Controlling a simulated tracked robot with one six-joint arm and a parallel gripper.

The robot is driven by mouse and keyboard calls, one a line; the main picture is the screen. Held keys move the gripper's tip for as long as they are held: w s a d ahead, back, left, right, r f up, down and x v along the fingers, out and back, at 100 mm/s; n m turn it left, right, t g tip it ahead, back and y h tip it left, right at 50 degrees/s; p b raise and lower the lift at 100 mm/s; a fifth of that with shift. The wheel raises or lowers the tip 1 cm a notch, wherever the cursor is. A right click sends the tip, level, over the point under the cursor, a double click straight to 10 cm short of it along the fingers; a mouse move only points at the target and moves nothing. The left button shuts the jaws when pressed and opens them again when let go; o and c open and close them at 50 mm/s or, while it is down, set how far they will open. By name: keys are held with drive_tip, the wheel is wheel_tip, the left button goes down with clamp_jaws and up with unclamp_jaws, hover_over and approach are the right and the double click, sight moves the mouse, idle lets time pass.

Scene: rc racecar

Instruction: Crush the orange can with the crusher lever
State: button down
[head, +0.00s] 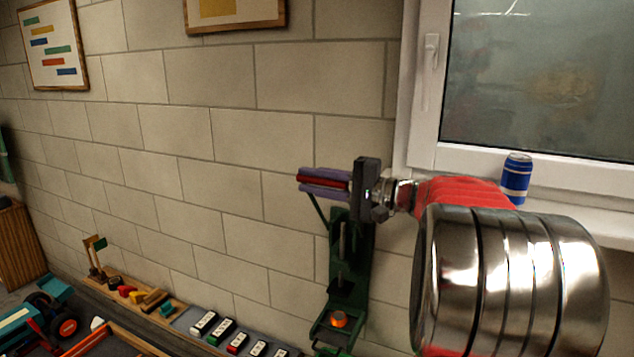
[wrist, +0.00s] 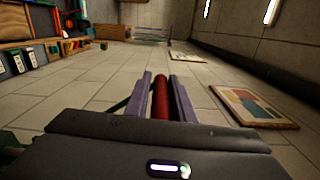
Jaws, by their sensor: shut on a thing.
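The green can crusher (head: 347,270) stands upright against the block wall in the head view. The orange can (head: 339,319) is at its base and shows as a short orange piece; I cannot tell whether it is whole or flattened. The red lever handle (head: 324,181) is at the height of the crusher's top, and it also shows in the wrist view (wrist: 160,98). My gripper (head: 322,182) has its purple fingers shut around the red handle, one on each side. My gripper's dark body hides part of the crusher's top.
A blue can (head: 516,179) stands on the window sill (head: 470,164) at the right, close to my arm. Several labelled blocks (head: 237,343) and small coloured parts lie on the bench at lower left. A blue toy vehicle (head: 30,322) is farther left.

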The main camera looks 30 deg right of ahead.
drive_tip(key=shift+w+d+f, duration=0.1)
drive_tip(key=shift+d+f, duration=0.15)
drive_tip(key=shift+f, duration=0.2)
drive_tip(key=c, duration=1.7)
unclamp_jaws()
drive_tip(key=shift+o, duration=0.4)
drive_tip(key=shift+a+r, duration=0.1)
drive_tip(key=shift+r, duration=0.05)
drive_tip(key=v, duration=1.3)
drive_tip(key=shift+s, duration=0.35)
